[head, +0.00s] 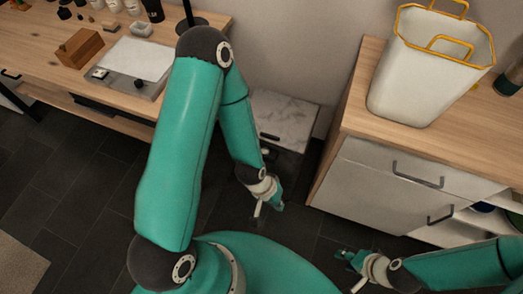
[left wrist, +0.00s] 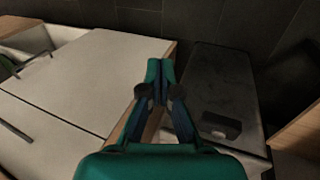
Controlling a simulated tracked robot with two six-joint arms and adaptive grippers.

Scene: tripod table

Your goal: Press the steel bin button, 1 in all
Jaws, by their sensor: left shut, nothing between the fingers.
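The bin (head: 285,120) stands low in the gap between the wooden table and the cabinet, with a grey, marbled top. A small dark piece (head: 269,136), which may be its button, sits near the front of that top. In the left wrist view the bin's dark top (left wrist: 208,80) lies right of my fingers, with the dark block (left wrist: 220,127) on it. My left gripper (head: 279,206) is shut and empty, in front of the bin and apart from it; its fingertips (left wrist: 160,68) meet. My right gripper (head: 346,262) is at the lower right, far from the bin; its finger opening is unclear.
A white cabinet (head: 385,185) with dark handles stands right of the bin, carrying a pale basket (head: 425,75) with yellow handles. The wooden table (head: 40,50) at left holds a scale-like tray, a wooden block and small jars. Dark tiled floor (head: 75,180) is free at left.

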